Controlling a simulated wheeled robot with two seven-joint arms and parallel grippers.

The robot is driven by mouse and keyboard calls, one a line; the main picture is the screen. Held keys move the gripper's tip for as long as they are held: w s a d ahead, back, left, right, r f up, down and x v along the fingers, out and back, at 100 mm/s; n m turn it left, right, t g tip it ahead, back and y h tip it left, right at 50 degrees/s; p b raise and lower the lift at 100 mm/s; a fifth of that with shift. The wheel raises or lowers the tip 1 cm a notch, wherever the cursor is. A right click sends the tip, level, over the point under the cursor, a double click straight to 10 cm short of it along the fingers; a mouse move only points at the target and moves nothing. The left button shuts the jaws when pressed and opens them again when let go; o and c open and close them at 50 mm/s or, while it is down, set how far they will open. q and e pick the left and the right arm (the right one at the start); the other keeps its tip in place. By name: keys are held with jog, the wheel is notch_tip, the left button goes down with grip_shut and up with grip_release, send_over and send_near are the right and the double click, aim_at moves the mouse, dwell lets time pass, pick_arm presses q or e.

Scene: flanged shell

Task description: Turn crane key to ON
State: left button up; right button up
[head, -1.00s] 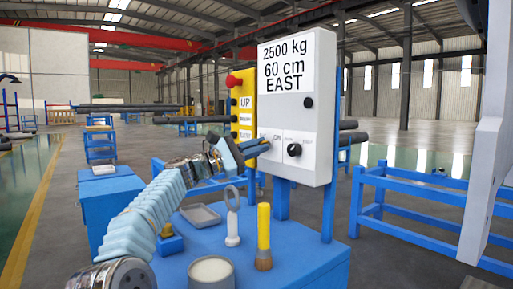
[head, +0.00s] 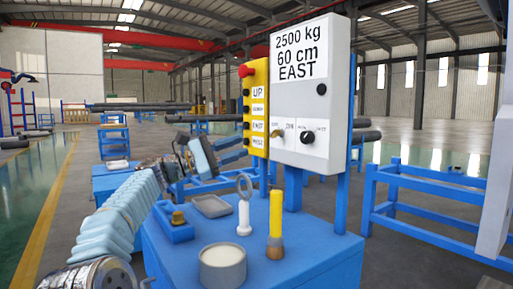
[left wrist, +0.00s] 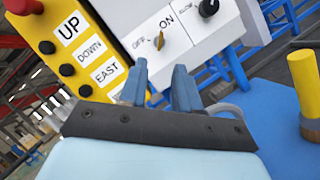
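The brass-yellow crane key (head: 278,135) sits in the lower left of the white control panel (head: 313,80). In the left wrist view the key (left wrist: 158,41) lies between an OFF label at its left and an ON label above it. Its handle stands roughly upright in that view, but I cannot tell its exact setting. My left gripper (head: 241,148) is left of the panel, apart from the key. In the left wrist view its two blue fingers (left wrist: 158,88) are spread and empty, below the key. My right gripper does not show.
A yellow button box (head: 256,105) with a red knob stands just left of the panel. The blue table (head: 320,255) carries a round white container (head: 223,266), a yellow-handled tool (head: 276,222), a ring-topped piece (head: 244,205) and a grey tray (head: 211,206).

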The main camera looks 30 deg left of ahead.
pick_arm(q)
jog(key=shift+v, duration=1.8)
